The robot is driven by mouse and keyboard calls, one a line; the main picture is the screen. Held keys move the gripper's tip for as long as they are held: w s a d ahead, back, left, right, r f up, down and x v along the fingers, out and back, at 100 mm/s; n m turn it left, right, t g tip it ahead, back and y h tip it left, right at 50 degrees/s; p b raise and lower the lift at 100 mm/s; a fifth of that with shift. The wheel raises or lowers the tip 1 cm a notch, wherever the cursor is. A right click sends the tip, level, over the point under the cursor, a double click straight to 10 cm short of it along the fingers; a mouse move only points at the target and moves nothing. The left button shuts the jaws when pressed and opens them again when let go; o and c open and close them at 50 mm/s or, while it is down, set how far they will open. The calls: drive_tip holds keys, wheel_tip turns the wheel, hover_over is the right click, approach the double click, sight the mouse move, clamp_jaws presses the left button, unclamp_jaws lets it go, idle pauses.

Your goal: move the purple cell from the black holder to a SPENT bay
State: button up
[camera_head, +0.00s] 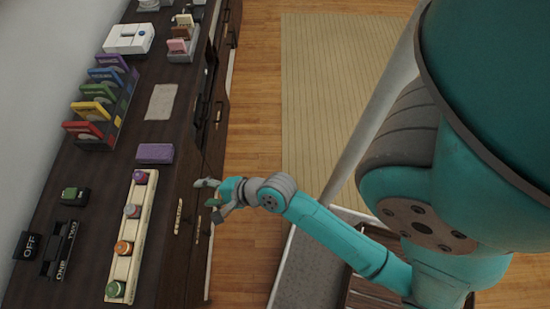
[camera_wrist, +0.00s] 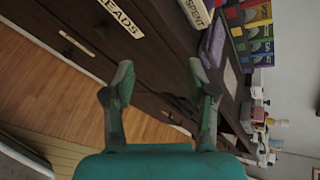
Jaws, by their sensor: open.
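My gripper (camera_head: 211,193) is open and empty, off the counter's front edge, right of the cream rack (camera_head: 135,222). The wrist view shows its two fingers (camera_wrist: 160,82) spread apart. The rack holds round-topped cells: purple (camera_head: 140,177), pale lilac (camera_head: 132,211), orange (camera_head: 123,248) and green. A SPENT label (camera_wrist: 197,12) shows on a cream strip at the top of the wrist view. A small black holder (camera_head: 75,196) with a green top stands left of the rack. A longer black piece (camera_head: 60,250) marked ONE and TWO lies below it. I see no purple cell in either black piece.
A folded purple cloth (camera_head: 155,153) lies behind the rack. Colored boxes (camera_head: 100,103) stand in a dark stand farther back, near a grey mat (camera_head: 161,102) and a white device (camera_head: 129,38). Drawer fronts with handles run beneath the counter edge. The wooden floor beside them is clear.

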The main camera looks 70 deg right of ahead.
drive_tip(key=s+a+r+n+t, duration=0.1)
drive_tip(key=s+r+n, duration=0.4)
drive_tip(key=s+n, duration=0.6)
drive_tip(key=s+a+r+n+t+h, duration=0.1)
drive_tip(key=s+r+n, duration=0.4)
drive_tip(key=s+n, duration=0.6)
drive_tip(key=shift+s+t+h, duration=0.3)
drive_tip(key=shift+s+t, duration=0.05)
drive_tip(key=shift+t, duration=0.15)
